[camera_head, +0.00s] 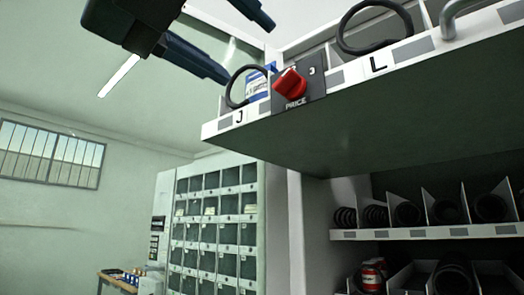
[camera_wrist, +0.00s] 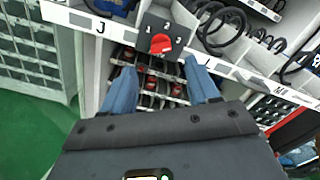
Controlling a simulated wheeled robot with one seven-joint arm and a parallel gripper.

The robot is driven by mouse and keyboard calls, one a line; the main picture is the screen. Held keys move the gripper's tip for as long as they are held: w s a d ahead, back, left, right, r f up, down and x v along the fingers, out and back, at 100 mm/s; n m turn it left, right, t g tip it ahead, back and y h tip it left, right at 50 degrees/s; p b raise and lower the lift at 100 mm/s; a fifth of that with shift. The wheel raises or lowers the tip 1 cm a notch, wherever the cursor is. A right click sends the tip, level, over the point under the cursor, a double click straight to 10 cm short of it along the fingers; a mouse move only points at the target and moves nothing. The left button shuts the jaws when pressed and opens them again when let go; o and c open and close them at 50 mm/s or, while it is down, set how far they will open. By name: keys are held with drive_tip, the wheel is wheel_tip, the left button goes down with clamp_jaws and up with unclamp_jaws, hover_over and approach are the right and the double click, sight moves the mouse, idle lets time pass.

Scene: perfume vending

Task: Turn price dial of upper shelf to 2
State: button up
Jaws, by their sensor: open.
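The red price dial (camera_head: 290,84) sits on a black plate marked PRICE at the front edge of the upper shelf (camera_head: 350,74), between labels J and L. In the wrist view, the dial (camera_wrist: 161,43) shows below the numbers 1, 2 and 3. I cannot tell which number it points to. My gripper (camera_head: 248,52) is open and empty, above and left of the dial in the head view. In the wrist view, my gripper's two blue fingers (camera_wrist: 162,80) are spread wide, with the dial beyond their tips and between them. They appear apart from it.
Black spiral coils (camera_head: 374,28) stand on the upper shelf beside the dial. A blue-and-white item (camera_head: 257,84) is behind label J. A lower shelf (camera_head: 430,233) holds more coils. A locker cabinet (camera_head: 215,225) stands at the left. Free room lies left of the shelf.

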sight(279, 79)
drive_tip(key=p+x, duration=0.1)
drive_tip(key=x, duration=0.6)
drive_tip(key=shift+w+d, duration=0.1)
drive_tip(key=shift+w, duration=0.05)
drive_tip(key=shift+c, duration=0.3)
drive_tip(key=c, duration=1)
drive_tip(key=shift+n, duration=0.4)
drive_tip(key=n, duration=0.5)
drive_tip(key=shift+n, duration=0.3)
drive_tip(key=n+p, duration=0.1)
drive_tip(key=n, duration=0.4)
drive_tip(key=shift+p, duration=0.4)
drive_tip(key=shift+f+n, duration=0.1)
drive_tip(key=shift+n, duration=0.2)
